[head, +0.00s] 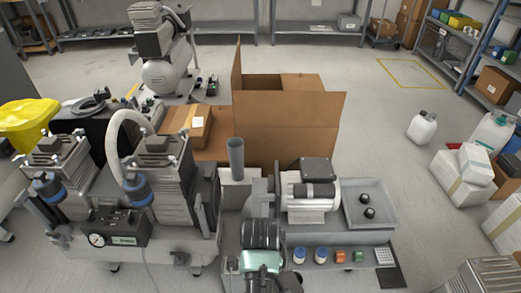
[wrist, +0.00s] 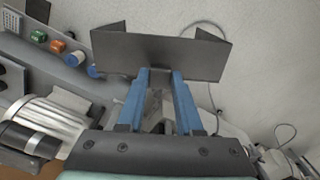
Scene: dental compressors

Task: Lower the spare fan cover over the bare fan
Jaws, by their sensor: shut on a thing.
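My gripper (wrist: 160,72) has two blue fingers, shut on a dark grey sheet piece with folded ends, which I take to be the spare fan cover (wrist: 200,57). In the wrist view it is held in the air at the fingertips, above the front edge of the bench. In the head view my teal hand is low centre, left of the blue-capped jars; fingers and cover are hidden there. The silver finned motor (head: 307,193) stands just beyond and to the right; it also shows in the wrist view (wrist: 45,125). I cannot clearly make out the bare fan.
A grey tray (head: 390,211) lies right of the motor. A grey upright tube (head: 236,158) and open cardboard box (head: 290,125) stand behind.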

